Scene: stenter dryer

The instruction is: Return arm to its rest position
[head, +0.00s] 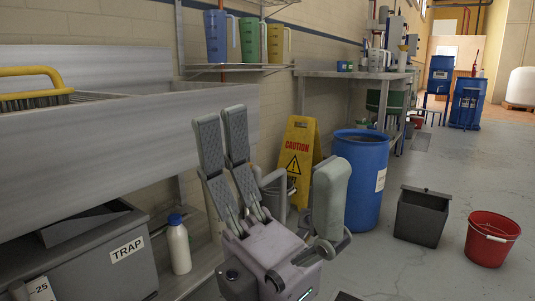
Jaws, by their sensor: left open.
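My left gripper (278,150) is in the lower middle of the head view, with its fingers pointing up. Two grey padded fingers stand on its left and one broader finger on its right, wide apart. It is open, and nothing is seen between the fingers. It shows in front of the yellow caution sign (301,138) and a grey bucket. My left arm behind the gripper's pale body is mostly out of frame. My right gripper is not in view.
A steel sink (125,130) with a yellow-handled brush (35,90) is at left, above a grey trap box (105,265) and white bottle (178,245). A blue drum (366,185), dark bin (421,217) and red bucket (491,240) stand right. Floor between them and beyond is open.

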